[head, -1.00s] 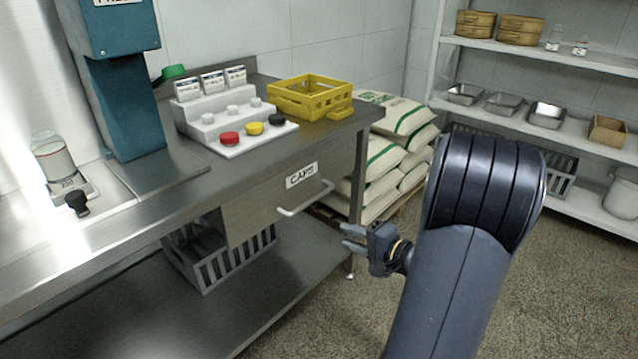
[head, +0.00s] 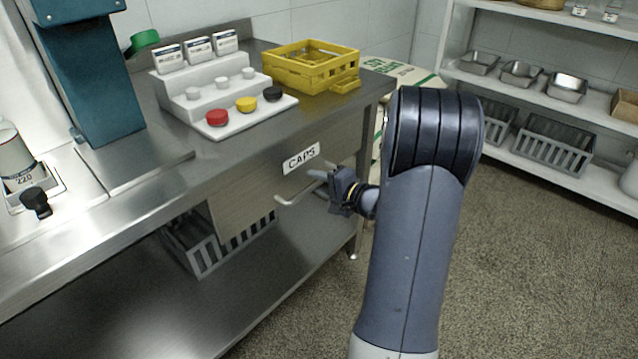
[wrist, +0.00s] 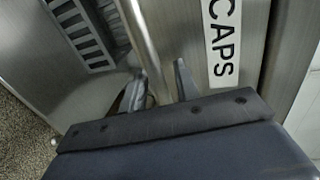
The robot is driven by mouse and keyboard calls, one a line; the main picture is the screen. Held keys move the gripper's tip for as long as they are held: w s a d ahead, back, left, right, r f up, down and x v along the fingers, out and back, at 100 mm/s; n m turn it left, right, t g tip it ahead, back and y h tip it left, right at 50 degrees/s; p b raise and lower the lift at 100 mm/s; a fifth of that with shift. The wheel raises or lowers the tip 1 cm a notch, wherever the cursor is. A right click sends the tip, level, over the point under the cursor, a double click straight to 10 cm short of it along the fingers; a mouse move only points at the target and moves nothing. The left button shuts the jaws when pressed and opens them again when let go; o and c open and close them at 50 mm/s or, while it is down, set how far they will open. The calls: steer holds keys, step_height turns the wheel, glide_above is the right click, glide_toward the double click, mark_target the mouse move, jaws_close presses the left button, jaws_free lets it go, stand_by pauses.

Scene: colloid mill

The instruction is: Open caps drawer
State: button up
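The caps drawer (head: 250,200) is a steel front under the bench top, with a white "CAPS" label (head: 301,158); it also shows in the wrist view around its label (wrist: 224,45). The drawer looks shut. Its pale bar handle (head: 290,200) sticks out below the label. My gripper (head: 317,184) is at the right part of the handle. In the wrist view the handle bar (wrist: 143,40) runs between the two fingers of my gripper (wrist: 160,85), which stand apart with gaps beside the bar. The bar's lower end is hidden behind my gripper body.
On the bench stand a yellow crate (head: 310,68) and a white stepped stand (head: 215,95) with red, yellow and black caps. A grey slatted crate (head: 205,250) sits on the shelf below. Sacks (head: 400,73) are behind my arm. The floor at right is clear.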

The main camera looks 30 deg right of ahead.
jaws_close()
stand_by(0.6)
steer(key=f+b+v, duration=0.2)
steer(key=b+v, duration=0.1)
steer(key=v, duration=0.9)
steer(key=s+f+b+v, duration=0.1)
steer(key=f+b+v, duration=0.1)
steer(key=v, duration=1)
steer(key=shift+s+d+f+b, duration=0.25)
steer(key=shift+s+f+b, duration=0.15)
steer(key=shift+f, duration=0.15)
